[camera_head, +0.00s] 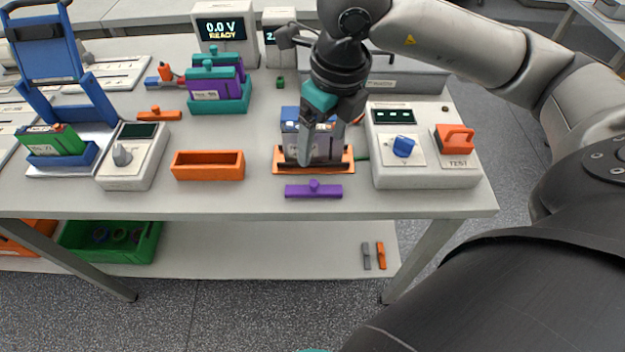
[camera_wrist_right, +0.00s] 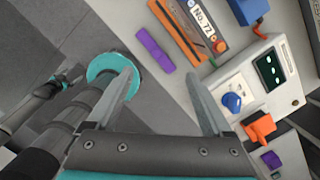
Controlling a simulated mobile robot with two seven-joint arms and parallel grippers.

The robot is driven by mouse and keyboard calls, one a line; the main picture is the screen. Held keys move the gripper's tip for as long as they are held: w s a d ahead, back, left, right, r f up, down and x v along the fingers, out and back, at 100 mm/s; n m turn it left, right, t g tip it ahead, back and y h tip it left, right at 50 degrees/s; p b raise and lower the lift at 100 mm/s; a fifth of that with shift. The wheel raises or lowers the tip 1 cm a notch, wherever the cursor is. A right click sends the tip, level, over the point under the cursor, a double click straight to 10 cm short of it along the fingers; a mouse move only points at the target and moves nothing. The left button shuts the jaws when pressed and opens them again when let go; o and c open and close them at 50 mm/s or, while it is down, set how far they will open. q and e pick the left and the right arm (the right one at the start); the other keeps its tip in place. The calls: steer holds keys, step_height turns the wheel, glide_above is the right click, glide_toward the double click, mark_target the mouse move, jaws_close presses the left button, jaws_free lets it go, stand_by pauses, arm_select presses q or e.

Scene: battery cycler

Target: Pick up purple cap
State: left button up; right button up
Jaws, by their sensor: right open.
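The purple cap (camera_head: 314,190), a flat bar with a small round knob, lies on the table near its front edge, in front of an orange-based holder. In the right wrist view the purple cap (camera_wrist_right: 154,50) lies beyond the fingertips, apart from them. My right gripper (camera_head: 320,150) hangs above and behind the cap, in front of the battery module in the holder. Its jaws (camera_wrist_right: 159,75) are open and empty.
The module labelled No. 72 (camera_wrist_right: 203,18) stands in the orange holder (camera_head: 281,160). A tester box (camera_head: 425,178) with a blue knob (camera_head: 403,147) and orange TEST handle (camera_head: 455,139) is right of it. An orange tray (camera_head: 208,176) lies left. Table between tray and cap is clear.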

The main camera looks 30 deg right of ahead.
glide_above(314, 183)
steer(key=f, duration=0.4)
steer(key=f+b, duration=0.1)
steer(key=f, duration=0.2)
steer(key=shift+s+d+f, duration=0.1)
steer(key=shift+d, duration=0.2)
steer(key=shift+a+f, duration=0.15)
steer(key=shift+f, duration=1.2)
steer(key=shift+a+f, duration=0.15)
steer(key=shift+f, duration=1.2)
jaws_close()
